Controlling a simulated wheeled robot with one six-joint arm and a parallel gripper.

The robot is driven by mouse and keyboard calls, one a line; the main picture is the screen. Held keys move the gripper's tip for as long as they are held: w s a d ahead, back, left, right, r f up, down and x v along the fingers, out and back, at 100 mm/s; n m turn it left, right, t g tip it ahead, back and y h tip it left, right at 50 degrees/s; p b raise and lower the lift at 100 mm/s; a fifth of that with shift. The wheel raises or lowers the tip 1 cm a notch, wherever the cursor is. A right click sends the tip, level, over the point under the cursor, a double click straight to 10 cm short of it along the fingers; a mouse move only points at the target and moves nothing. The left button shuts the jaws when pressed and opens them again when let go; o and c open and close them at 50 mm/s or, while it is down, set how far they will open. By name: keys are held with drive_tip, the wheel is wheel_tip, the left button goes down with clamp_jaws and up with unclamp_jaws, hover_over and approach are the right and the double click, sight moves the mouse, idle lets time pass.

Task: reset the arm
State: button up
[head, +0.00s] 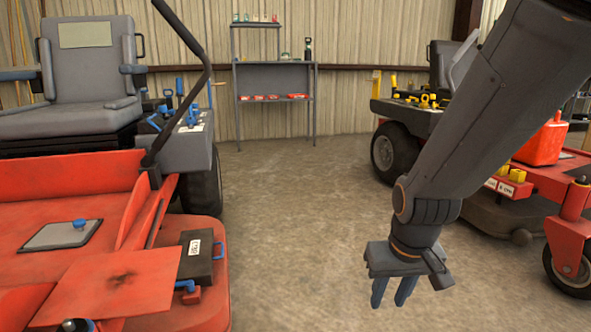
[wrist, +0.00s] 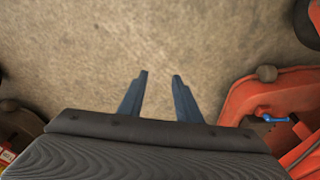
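My gripper (head: 394,290) hangs from my grey arm at the right of the head view and points down over bare floor. In the wrist view its two blue-grey fingers (wrist: 160,85) stand apart with only concrete floor between them. It is open and empty, and touches nothing that I can see.
A red mower (head: 75,185) with a grey seat fills the left. Another red mower (head: 500,175) stands at the right, partly behind my arm, with a red can (head: 543,143) on it. A grey shelf (head: 275,90) stands at the back wall. The concrete floor (head: 290,200) between is clear.

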drive_tip(key=s+a+r+n+g+y+p, duration=0.1)
drive_tip(key=s+a+r+n+p, duration=0.2)
drive_tip(key=s+a+r, duration=0.55)
drive_tip(key=s+a+r+n+g+y+p, duration=0.1)
drive_tip(key=s+a+r+n+g+p, duration=0.15)
drive_tip(key=s+a+r, duration=0.65)
drive_tip(key=d+r+m+p, duration=0.2)
drive_tip(key=d+r+p, duration=0.4)
drive_tip(key=p, duration=0.7)
drive_tip(key=s+d+r+m+h+p, duration=0.1)
drive_tip(key=d+r+m+p, duration=0.1)
drive_tip(key=d+r+p, duration=0.4)
drive_tip(key=s+d+r+m+h+p, duration=0.1)
drive_tip(key=d+r+p, duration=0.5)
drive_tip(key=r+p, duration=0.7)
drive_tip(key=m+t+p, duration=0.1)
drive_tip(key=p, duration=0.5)
drive_tip(key=shift+s+r+p, duration=0.2)
drive_tip(key=shift+r+p, duration=0.1)
drive_tip(key=shift+r, duration=0.05)
drive_tip(key=shift+d, duration=0.15)
